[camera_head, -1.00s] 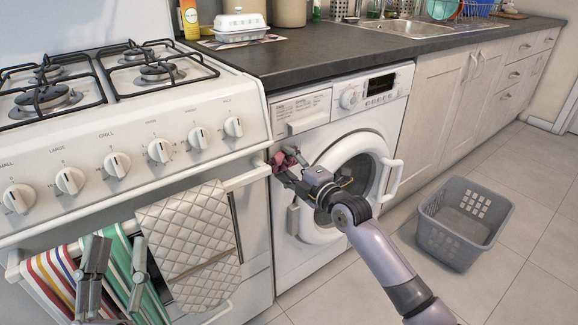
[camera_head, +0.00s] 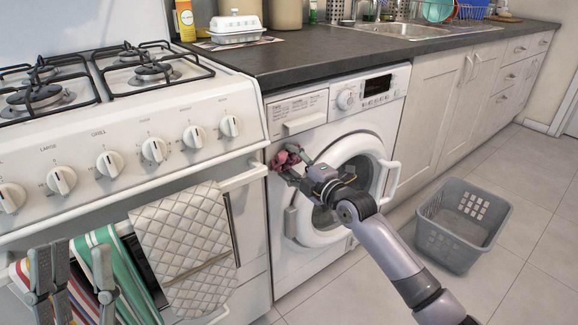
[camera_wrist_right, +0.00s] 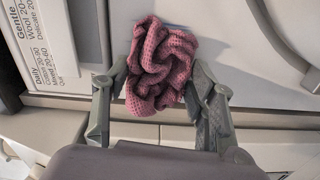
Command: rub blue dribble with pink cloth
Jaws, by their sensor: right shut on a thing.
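The pink cloth (camera_head: 287,158) is bunched up against the upper left of the white washer front, below the detergent drawer. My right gripper (camera_head: 298,172) is shut on it. In the right wrist view, the crumpled cloth (camera_wrist_right: 160,62) sits between the two fingers and seems to touch the panel. A thin bluish streak (camera_wrist_right: 183,27) shows beside the cloth's top right edge, possibly the blue dribble; the cloth hides the panel behind it. My left gripper (camera_head: 82,258) hangs empty with fingers apart, in front of the striped towel at the cooker.
The washer door handle (camera_head: 391,178) juts out right of my right gripper.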

